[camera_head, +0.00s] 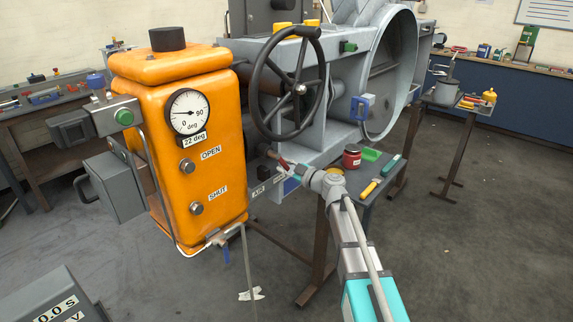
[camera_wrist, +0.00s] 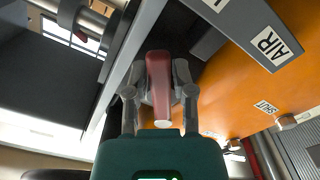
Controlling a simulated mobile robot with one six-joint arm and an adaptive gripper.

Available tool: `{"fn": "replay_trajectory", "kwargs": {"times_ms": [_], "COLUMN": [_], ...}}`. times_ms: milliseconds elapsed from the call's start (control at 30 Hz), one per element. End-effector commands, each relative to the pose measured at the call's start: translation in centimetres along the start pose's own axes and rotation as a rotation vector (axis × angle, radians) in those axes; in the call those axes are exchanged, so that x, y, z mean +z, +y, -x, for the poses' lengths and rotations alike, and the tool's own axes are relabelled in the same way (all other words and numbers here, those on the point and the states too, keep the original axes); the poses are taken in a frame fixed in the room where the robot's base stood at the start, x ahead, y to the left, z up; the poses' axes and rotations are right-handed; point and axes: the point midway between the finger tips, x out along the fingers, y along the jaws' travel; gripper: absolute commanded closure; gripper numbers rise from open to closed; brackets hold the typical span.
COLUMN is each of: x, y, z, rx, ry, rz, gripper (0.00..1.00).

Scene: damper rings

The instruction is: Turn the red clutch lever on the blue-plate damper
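The red clutch lever (camera_wrist: 159,78) stands between the two fingers of my gripper (camera_wrist: 160,92) in the wrist view. The finger pads lie close against both its sides, and its rounded end points toward my palm. In the head view the lever (camera_head: 284,163) is a small red piece below the black handwheel, and my gripper (camera_head: 293,170) reaches it from the lower right. The fingers partly cover it there.
The orange actuator housing (camera_head: 178,155) has a dial (camera_head: 187,112) reading near the low end. The black handwheel (camera_head: 288,84) is close above my gripper. A small table beside it holds a red jar (camera_head: 352,156) and tools. The floor at the right is clear.

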Motion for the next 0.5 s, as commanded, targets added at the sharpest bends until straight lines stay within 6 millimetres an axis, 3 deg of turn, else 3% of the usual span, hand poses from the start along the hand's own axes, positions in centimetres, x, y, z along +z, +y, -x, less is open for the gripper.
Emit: {"fn": "replay_trajectory", "kwargs": {"times_ms": [33,100,500], "x": [0.02,0.03,0.04], "y": [-0.05,-0.05,-0.05], "z": [0.01,0.02,0.10], "rx": [0.000,0.000,0.001], "ry": [0.000,0.000,-0.001], "rz": [-0.001,-0.002,-0.004], "gripper": [0.51,0.38,0.38]}}
